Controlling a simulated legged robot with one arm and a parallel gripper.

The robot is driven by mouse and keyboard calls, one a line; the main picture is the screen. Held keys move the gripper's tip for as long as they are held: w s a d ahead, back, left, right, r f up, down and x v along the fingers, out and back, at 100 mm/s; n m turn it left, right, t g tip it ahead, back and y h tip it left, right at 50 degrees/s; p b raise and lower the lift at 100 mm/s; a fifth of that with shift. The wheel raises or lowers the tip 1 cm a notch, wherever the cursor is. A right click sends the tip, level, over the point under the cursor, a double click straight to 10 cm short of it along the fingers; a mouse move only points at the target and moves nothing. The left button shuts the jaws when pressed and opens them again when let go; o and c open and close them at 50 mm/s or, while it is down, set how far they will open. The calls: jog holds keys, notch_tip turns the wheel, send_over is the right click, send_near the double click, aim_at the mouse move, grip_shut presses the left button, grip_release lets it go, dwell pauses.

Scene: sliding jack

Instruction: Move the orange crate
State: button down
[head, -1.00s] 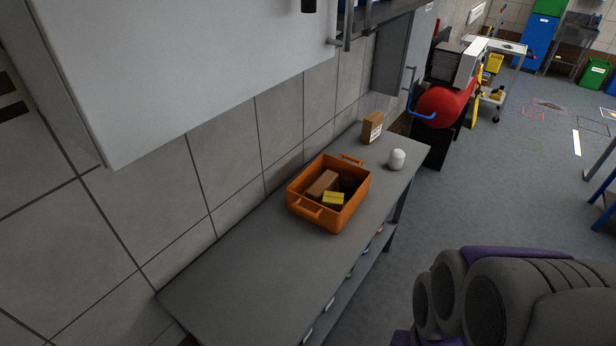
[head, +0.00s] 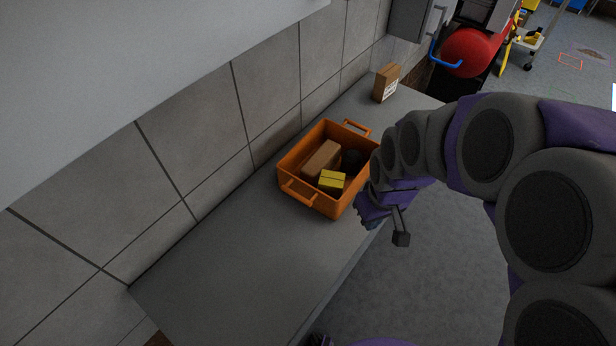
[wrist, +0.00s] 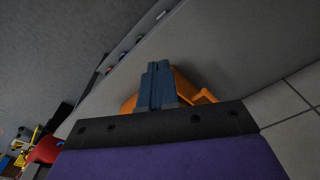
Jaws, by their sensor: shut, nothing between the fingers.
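The orange crate (head: 310,198) sits upright on the grey bench top (head: 225,262). It holds a brown box (head: 322,160), a yellow box (head: 332,180) and a dark round item (head: 354,160). It has a handle at each end. My gripper (head: 400,238) is beside the crate's right side in the head view, by the bench's front edge. In the wrist view my gripper (wrist: 155,68) has its blue fingers together and empty. The crate (wrist: 203,96) shows partly behind the fingers there; much of it is hidden.
A small brown carton (head: 386,84) stands on the bench beyond the crate. A tiled wall (head: 190,135) runs along the bench's back, with a white cabinet (head: 120,50) above. A red tank (head: 468,52) stands past the far end. The bench top nearer than the crate is clear.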

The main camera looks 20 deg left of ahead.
aim_at(307, 185)
jog(key=w+a+f+n+b, duration=0.1)
jog(key=w+a+f, duration=0.1)
jog(key=a, duration=0.4)
jog(key=w+a+f+n+b, duration=0.1)
jog(key=w+a+f, duration=0.1)
jog(key=w+a, duration=0.3)
jog(key=w+a+f+b, duration=0.1)
jog(key=w+a+f, duration=0.2)
jog(key=a, duration=0.5)
jog(key=shift+w+a+n+t+y, duration=0.3)
jog(key=shift+w+n, duration=0.1)
jog(key=shift+w, duration=0.25)
jog(key=shift+d+f+b, duration=0.1)
jog(key=shift+f+b, duration=0.1)
jog(key=shift+b, duration=0.1)
jog(key=shift+d+f, duration=0.25)
jog(key=shift+d, duration=0.25)
jog(key=shift+s+f, duration=0.15)
jog(key=shift+f, duration=0.05)
